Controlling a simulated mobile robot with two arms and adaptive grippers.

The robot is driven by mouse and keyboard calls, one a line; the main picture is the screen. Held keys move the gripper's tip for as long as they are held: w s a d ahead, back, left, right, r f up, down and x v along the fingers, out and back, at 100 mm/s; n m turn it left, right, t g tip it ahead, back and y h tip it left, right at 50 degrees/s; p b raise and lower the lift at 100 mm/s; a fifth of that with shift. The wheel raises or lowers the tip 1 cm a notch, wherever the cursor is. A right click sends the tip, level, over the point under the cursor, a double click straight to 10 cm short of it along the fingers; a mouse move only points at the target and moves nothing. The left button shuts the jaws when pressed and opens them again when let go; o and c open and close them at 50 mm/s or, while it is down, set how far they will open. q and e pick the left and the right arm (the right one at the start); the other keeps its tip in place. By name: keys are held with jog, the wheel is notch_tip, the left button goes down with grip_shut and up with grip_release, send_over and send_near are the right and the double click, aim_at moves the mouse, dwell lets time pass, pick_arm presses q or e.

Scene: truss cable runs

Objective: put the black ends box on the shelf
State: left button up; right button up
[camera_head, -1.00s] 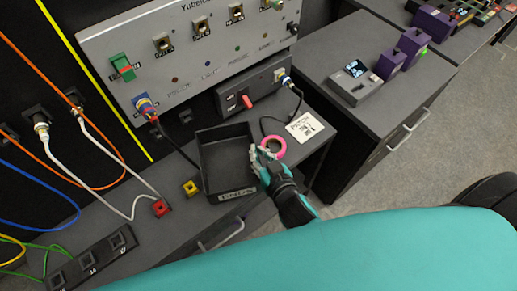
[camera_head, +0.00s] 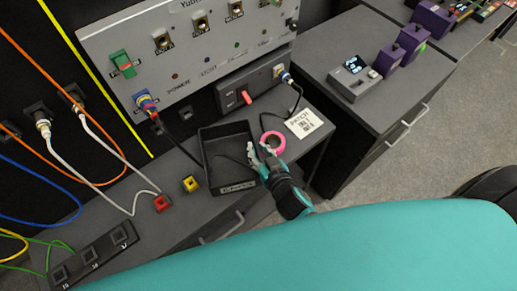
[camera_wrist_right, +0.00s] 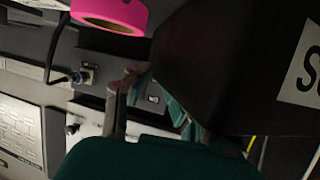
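The black ends box (camera_head: 222,190), an open tray with a white label on its front, stands on the dark grey shelf (camera_head: 180,215) below the panel. Its label shows partly in the right wrist view, where the box's dark side (camera_wrist_right: 215,70) fills the upper right. My right gripper (camera_head: 259,150) is at the box's right wall, and its fingers look spread apart. The fingers (camera_wrist_right: 145,95) also show spread in the right wrist view, close to the box edge. Whether they touch the wall is unclear. My left gripper is out of view.
A pink tape roll (camera_head: 272,142) lies just right of the gripper, near a white label card (camera_head: 303,123). Cables hang at the left, and the grey panel (camera_head: 190,60) stands behind.

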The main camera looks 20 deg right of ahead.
jog(key=shift+o, duration=0.5)
jog(key=shift+r, duration=0.1)
jog(key=b+v, duration=0.2)
jog(key=v, duration=0.9)
jog(key=s+f+n+g, duration=0.1)
jog(key=s+f+g, duration=0.25)
jog(key=f, duration=1.05)
jog(key=s+f+n+g, duration=0.1)
jog(key=s+f+g, duration=0.3)
jog(key=f, duration=1)
jog(key=s+d+f+g, duration=0.2)
jog(key=s+d+f, duration=0.2)
jog(key=s+f, duration=0.4)
jog(key=s+d+f+g+h, duration=0.1)
jog(key=s+d+f+g, duration=0.2)
jog(key=s+d+f, duration=0.2)
jog(key=s+f, duration=0.3)
jog(key=s, duration=0.2)
jog(key=shift+s+f, duration=0.25)
jog(key=shift+s, duration=0.15)
